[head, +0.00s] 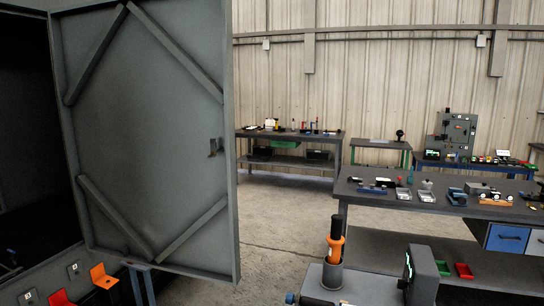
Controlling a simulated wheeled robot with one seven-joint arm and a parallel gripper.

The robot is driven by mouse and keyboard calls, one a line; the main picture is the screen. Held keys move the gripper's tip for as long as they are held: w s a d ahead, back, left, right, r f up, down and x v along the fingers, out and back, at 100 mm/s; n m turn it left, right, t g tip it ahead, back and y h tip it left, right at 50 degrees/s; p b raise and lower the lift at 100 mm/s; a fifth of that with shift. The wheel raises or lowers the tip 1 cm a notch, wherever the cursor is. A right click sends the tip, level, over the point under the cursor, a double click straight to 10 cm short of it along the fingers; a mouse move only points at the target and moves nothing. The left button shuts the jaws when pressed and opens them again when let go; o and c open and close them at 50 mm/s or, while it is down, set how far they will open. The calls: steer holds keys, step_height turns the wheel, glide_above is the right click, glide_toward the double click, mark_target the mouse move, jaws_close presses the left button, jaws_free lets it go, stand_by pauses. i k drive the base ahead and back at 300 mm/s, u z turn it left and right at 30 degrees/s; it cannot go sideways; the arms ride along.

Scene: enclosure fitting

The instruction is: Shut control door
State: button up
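The control door (150,140) is a large grey metal panel with diagonal braces on its inner face. It stands wide open in the left half of the head view. A small dark latch (215,147) sits near its right edge. The enclosure (25,120) it hangs on is at the far left, with its dark inside exposed. The hinge side of the door is at its left edge. My gripper is not in view.
An orange-handled tool stands in a grey cup (332,276) at the front. A workbench (430,198) with small parts is on the right; more benches (290,134) line the back wall. Orange and red holders (103,277) sit below the door.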

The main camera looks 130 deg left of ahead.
mark_target(144, 87)
steer(key=i, duration=1.15)
steer(key=u, duration=2.9)
steer(key=i, duration=3.9)
steer(key=u, duration=2)
steer(key=i, duration=2.3)
steer(key=u, duration=1.15)
